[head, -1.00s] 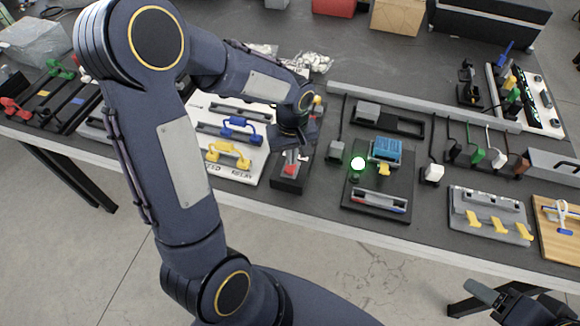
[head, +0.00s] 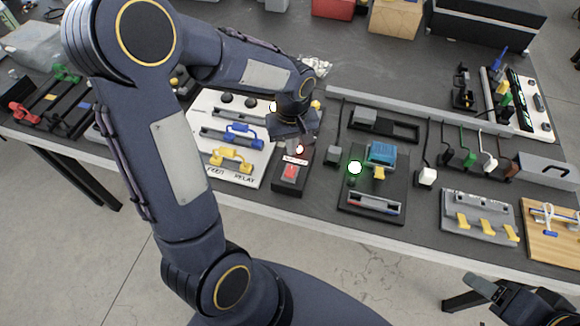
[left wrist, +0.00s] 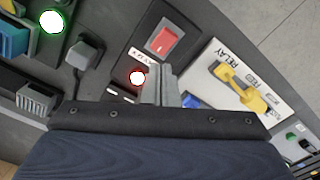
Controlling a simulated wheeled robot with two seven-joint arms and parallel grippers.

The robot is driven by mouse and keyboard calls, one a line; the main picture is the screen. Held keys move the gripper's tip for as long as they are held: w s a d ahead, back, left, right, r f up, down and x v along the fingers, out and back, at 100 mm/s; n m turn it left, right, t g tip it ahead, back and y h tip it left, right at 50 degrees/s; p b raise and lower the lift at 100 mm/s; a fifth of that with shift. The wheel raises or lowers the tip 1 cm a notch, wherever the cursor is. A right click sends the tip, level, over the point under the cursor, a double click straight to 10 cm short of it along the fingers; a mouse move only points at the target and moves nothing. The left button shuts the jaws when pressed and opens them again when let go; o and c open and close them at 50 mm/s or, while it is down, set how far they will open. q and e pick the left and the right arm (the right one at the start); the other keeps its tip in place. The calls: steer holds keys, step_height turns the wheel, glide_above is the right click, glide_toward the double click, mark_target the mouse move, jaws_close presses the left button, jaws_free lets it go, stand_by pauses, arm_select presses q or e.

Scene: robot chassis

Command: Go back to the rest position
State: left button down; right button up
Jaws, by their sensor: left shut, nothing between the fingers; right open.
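My left gripper (head: 292,146) is shut and empty, above the far part of a small black box (head: 280,187) with a red rocker switch (head: 290,172). In the left wrist view the shut fingers (left wrist: 160,72) point toward the box, beside a glowing red light (left wrist: 137,78); the red rocker (left wrist: 165,40) lies beyond them. I cannot tell whether the fingers touch the box. My left arm crosses the left part of the head view. My right gripper (head: 484,292) is open at the bottom right, in front of the table, partly cut off.
Left of the switch box is a white relay panel (head: 212,173) with blue and yellow handles. Right of it is a dark panel (head: 354,208) with a lit green lamp (head: 355,167) and blue block (head: 381,153). Plugs, a grey hook block (head: 478,214) and a wooden board (head: 537,236) stand further right.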

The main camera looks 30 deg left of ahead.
arm_select(q)
steer(key=shift+r, duration=0.25)
stand_by(0.3)
steer(key=s+d+r+m+t+h, duration=0.2)
steer(key=s+r, duration=0.3)
steer(key=s, duration=0.3)
steer(key=s+d+r+m+t+h, duration=0.1)
steer(key=s+d+r+m+t, duration=0.1)
steer(key=s+r+m, duration=0.3)
steer(key=s+t, duration=0.1)
steer(key=s, duration=0.3)
steer(key=shift+r+t+h, duration=0.3)
steer(key=shift+r+h, duration=0.1)
